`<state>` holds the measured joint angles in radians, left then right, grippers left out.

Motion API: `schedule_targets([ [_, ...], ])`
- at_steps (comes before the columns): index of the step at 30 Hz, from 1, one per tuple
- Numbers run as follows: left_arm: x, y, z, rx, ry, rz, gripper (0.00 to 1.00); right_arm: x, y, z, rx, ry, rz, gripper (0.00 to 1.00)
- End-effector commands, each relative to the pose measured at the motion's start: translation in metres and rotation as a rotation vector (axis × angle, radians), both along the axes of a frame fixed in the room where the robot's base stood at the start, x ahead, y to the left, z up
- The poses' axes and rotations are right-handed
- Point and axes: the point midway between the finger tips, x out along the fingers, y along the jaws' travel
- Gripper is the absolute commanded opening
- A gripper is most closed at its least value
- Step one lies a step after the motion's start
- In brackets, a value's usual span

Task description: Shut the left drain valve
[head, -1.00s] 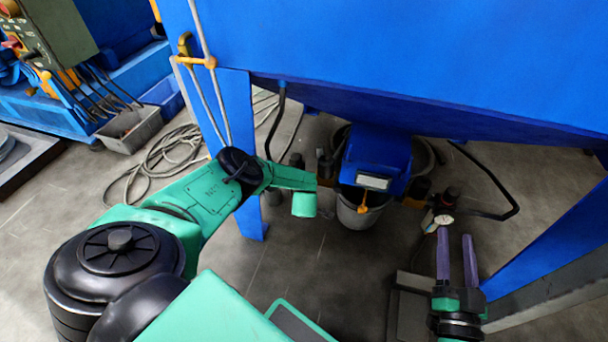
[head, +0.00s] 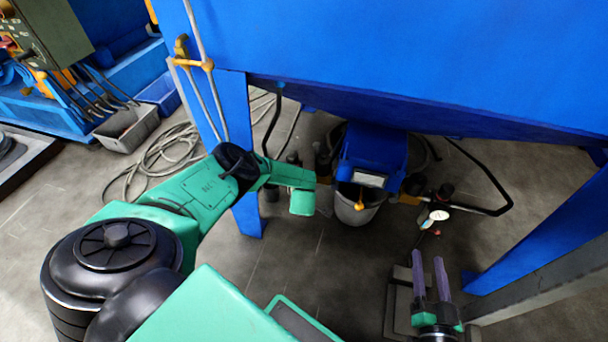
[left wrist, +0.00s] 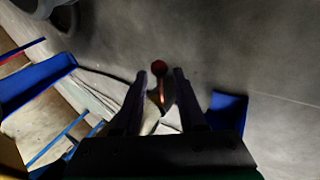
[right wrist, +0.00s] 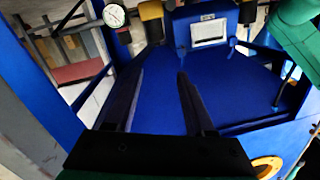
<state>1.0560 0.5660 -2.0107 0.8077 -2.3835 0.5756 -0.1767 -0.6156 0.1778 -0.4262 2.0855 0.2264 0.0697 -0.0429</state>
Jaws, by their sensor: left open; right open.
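In the left wrist view a lever with a dark red ball knob (left wrist: 159,68) shows between the fingertips of my left gripper (left wrist: 160,78). It may be the left drain valve's handle; the valve body is not clear. The fingers are open, one on each side of the knob in the picture; I cannot tell how far apart in depth they are.
A blue unit (head: 372,150) hangs above a grey bucket (head: 350,213) under the big blue tank (head: 400,60). A round gauge (head: 440,215) is near my right gripper. Blue legs (head: 207,110) stand left and right. Coiled hose (head: 150,165) lies on the floor.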

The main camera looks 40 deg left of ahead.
Motion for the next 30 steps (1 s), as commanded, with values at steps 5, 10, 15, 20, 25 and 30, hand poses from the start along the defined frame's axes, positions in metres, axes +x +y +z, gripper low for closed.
schedule_targets([
  [5,-0.003,-0.002,0.006,0.0,0.001,0.0,0.4,-0.023,0.002,-0.03,-0.019,0.113,0.02,0.54],
  [10,-0.005,-0.004,0.011,0.0,0.0,-0.001,0.4,-0.048,0.003,-0.059,-0.035,0.219,0.039,0.54],
  [15,-0.008,-0.006,0.015,-0.001,-0.001,0.0,0.4,-0.076,0.004,-0.084,-0.049,0.323,0.058,0.54],
  [20,-0.023,-0.019,0.054,-0.004,0.0,-0.005,0.4,-0.077,0.004,-0.041,-0.081,0.366,0.082,0.54],
  [25,-0.044,-0.036,0.088,-0.007,0.002,-0.006,0.4,-0.074,-0.003,-0.009,-0.156,0.449,0.109,0.54],
  [30,-0.057,-0.045,0.103,-0.006,0.0,-0.005,0.4,-0.074,-0.024,-0.004,-0.269,0.588,0.121,0.54],
])
